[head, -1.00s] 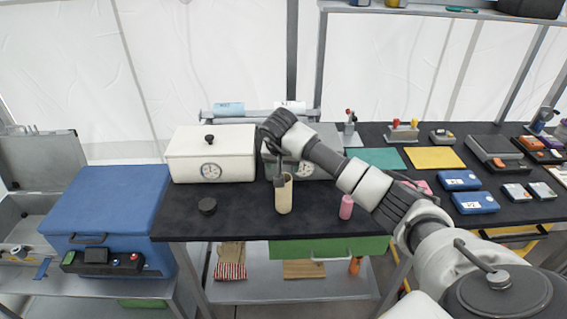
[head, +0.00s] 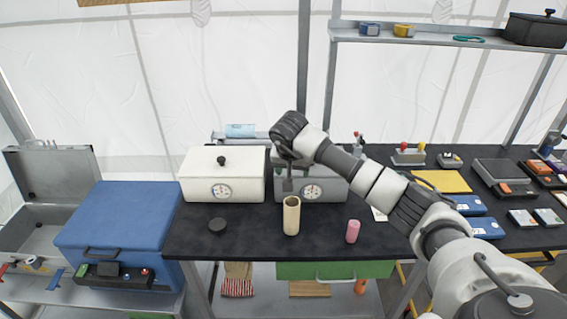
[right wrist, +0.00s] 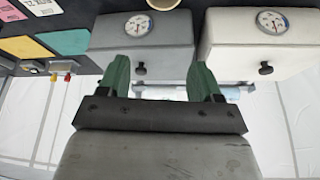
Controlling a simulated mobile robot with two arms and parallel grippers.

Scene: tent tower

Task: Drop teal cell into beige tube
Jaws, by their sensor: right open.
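The beige tube (head: 291,218) stands upright on the dark worktop, its open top showing a dark inside. My right gripper (head: 287,186) points down just above the tube's rim in the head view. In the right wrist view the green fingers of my right gripper (right wrist: 161,68) are apart with nothing between them. A round pale rim at the top edge of that view looks like the tube (right wrist: 163,4). I see no teal cell in either view; the tube's inside is too dark to read. My left gripper is not in view.
A white box (head: 222,180) and a grey box (head: 322,188) with dials stand behind. The worktop's front left is clear.

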